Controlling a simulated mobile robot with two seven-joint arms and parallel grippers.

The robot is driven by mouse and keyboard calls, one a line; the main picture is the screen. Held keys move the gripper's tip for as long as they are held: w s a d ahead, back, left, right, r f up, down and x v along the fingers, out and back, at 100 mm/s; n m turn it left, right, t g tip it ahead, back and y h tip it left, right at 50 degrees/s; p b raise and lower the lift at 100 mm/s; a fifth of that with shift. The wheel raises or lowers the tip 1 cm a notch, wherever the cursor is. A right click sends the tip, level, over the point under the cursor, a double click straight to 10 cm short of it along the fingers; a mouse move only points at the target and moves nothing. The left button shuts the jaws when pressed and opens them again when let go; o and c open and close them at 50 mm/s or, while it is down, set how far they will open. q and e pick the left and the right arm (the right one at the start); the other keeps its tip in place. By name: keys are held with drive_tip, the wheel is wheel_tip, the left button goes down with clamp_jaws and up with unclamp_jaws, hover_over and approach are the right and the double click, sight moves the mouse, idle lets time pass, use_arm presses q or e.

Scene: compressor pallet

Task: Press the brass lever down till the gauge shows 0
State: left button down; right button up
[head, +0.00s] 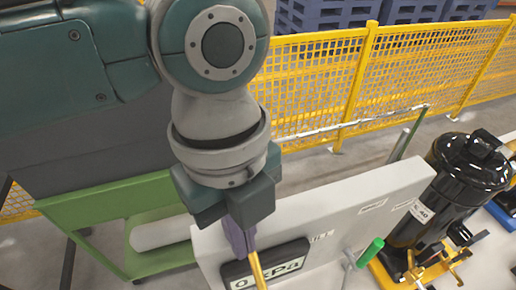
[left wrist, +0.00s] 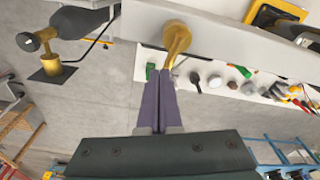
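The brass lever (head: 259,271) stands in front of the dark gauge (head: 298,250) on the white panel in the head view. The gauge shows a 0 and "kPa", with the lever covering part of the display between them. My left gripper (head: 240,240) is at the upper end of the lever. In the left wrist view its purple fingers (left wrist: 159,105) are together, with their tips at the brass lever (left wrist: 176,38). I see no part of the lever clearly clamped between them. My right gripper is not in view.
The white panel (head: 395,190) runs beside a black tank (head: 465,175) on a yellow base. A green handle (head: 370,252) stands right of the gauge. A green cart (head: 110,215) is at left, and a yellow mesh fence (head: 310,85) runs behind.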

use_arm(q)
wheel_tip(320, 180, up, 10)
drive_tip(key=b, duration=0.2)
drive_tip(key=shift+w+a+f+b, duration=0.2)
drive_tip(key=shift+w+a+b, duration=0.05)
drive_tip(key=shift+w+b, duration=0.15)
